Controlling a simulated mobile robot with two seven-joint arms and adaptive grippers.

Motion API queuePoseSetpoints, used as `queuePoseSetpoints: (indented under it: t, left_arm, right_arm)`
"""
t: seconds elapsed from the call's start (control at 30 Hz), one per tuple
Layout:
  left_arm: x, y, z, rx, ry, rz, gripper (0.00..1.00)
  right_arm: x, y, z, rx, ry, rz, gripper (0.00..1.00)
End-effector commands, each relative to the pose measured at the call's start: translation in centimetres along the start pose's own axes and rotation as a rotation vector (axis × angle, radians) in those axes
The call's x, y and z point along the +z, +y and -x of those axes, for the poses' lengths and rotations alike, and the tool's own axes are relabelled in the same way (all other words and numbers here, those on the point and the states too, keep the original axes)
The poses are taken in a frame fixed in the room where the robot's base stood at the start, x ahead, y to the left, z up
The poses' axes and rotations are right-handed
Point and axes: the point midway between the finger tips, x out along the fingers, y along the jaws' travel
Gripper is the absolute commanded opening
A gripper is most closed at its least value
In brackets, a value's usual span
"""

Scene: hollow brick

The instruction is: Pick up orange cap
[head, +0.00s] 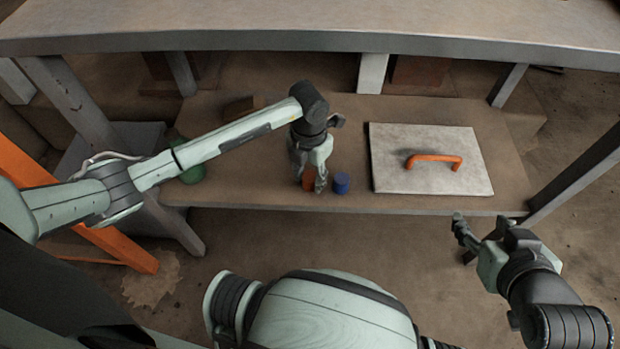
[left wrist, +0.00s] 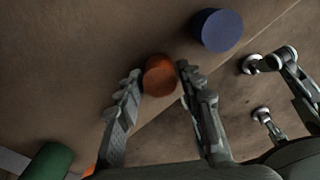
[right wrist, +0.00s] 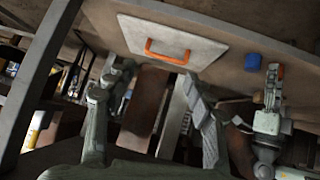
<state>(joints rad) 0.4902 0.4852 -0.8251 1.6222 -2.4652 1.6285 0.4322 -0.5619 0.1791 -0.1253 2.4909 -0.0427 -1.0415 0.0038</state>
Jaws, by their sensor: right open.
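The orange cap (head: 309,184) stands on the low shelf near its front edge, partly hidden by my left gripper. My left gripper (head: 314,187) is over it, pointing down. In the left wrist view the orange cap (left wrist: 160,76) lies between the two fingertips, with a finger close on each side. I cannot tell whether both fingers touch it. My right gripper (head: 465,230) is open and empty, in front of the shelf at the right; its fingers also show in the right wrist view (right wrist: 155,85).
A blue cap (head: 341,183) stands just right of the orange cap. A pale board (head: 390,150) with an orange handle (head: 433,158) lies further right. A green round object (head: 193,172) is at the left. The tabletop (head: 300,35) overhangs the shelf behind.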

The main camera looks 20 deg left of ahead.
Motion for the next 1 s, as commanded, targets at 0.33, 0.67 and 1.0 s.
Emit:
queuePoseSetpoints:
  t: [0.33, 0.67, 1.0]
  left_arm:
    - [0.0, 0.0, 0.0, 0.000, 0.000, 0.000, 0.17]
    - [0.1, 0.1, 2.2, 0.002, -0.004, 0.000, 0.17]
    - [-3.8, -3.6, 7.3, -0.001, -0.003, -0.005, 0.17]
  right_arm:
    - [0.0, 0.0, 0.0, 0.000, -0.001, 0.000, 0.54]
    - [0.9, 0.5, 0.2, 0.010, -0.047, 0.001, 0.54]
    - [5.2, 2.6, 1.4, 0.057, -0.245, 0.000, 0.54]
